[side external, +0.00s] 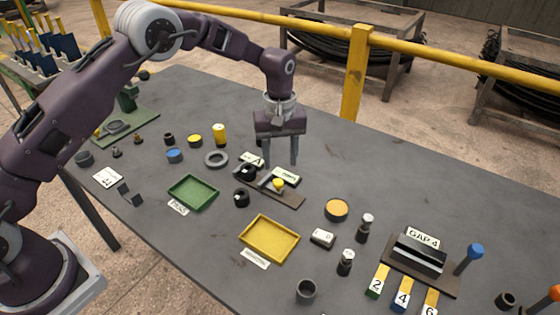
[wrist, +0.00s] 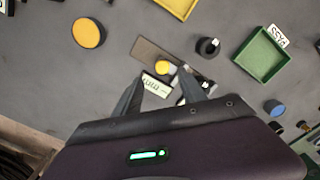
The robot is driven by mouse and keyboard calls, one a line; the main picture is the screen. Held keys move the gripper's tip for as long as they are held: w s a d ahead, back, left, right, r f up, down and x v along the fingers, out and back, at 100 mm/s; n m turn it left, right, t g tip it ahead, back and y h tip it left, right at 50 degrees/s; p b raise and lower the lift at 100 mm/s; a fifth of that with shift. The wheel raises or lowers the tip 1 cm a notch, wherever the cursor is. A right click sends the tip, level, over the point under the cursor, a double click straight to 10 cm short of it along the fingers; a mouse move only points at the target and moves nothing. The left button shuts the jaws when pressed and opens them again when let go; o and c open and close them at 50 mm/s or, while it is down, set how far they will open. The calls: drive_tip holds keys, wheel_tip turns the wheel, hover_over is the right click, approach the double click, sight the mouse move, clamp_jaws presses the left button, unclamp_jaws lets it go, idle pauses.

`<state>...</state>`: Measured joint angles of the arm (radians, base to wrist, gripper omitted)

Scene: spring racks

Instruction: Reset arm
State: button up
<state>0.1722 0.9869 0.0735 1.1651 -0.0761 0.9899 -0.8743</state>
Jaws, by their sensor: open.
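My gripper (side external: 281,153) hangs over the middle of the grey table, pointing down. Its two fingers are apart with nothing between them. In the wrist view the open fingers (wrist: 163,92) reach toward a brown base plate (wrist: 146,50). That plate also shows in the side view (side external: 288,197), just below and in front of the fingers. It carries a yellow round piece (side external: 278,185) and small labelled blocks stand beside it. My gripper appears to be above these things and apart from them.
A green tray (side external: 194,192) and a yellow tray (side external: 269,238) lie in front. A gauge block labelled GAP 4 (side external: 420,252) stands at right with numbered tags. Several small cylinders and rings are scattered around. A yellow rail (side external: 440,52) runs behind the table. The table's back right is clear.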

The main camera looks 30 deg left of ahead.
drive_tip(key=s+a+r+m+t, duration=0.15)
drive_tip(key=s+r, duration=0.35)
drive_tip(key=r, duration=0.5)
drive_tip(key=s+a+r+m+t, duration=0.1)
drive_tip(key=s+a+r+m, duration=0.1)
drive_tip(key=s+r, duration=0.6)
drive_tip(key=s+a+r+m+t, duration=0.2)
drive_tip(key=s+r+m, duration=0.1)
drive_tip(key=s+r, duration=0.55)
drive_tip(key=s+f+m, duration=0.1)
drive_tip(key=s+f, duration=0.1)
drive_tip(key=s, duration=0.5)
drive_tip(key=s+a+f+m+t, duration=0.1)
drive_tip(key=s+f, duration=0.1)
drive_tip(key=s, duration=0.5)
drive_tip(key=shift+s+a, duration=0.2)
drive_tip(key=shift+a, duration=0.1)
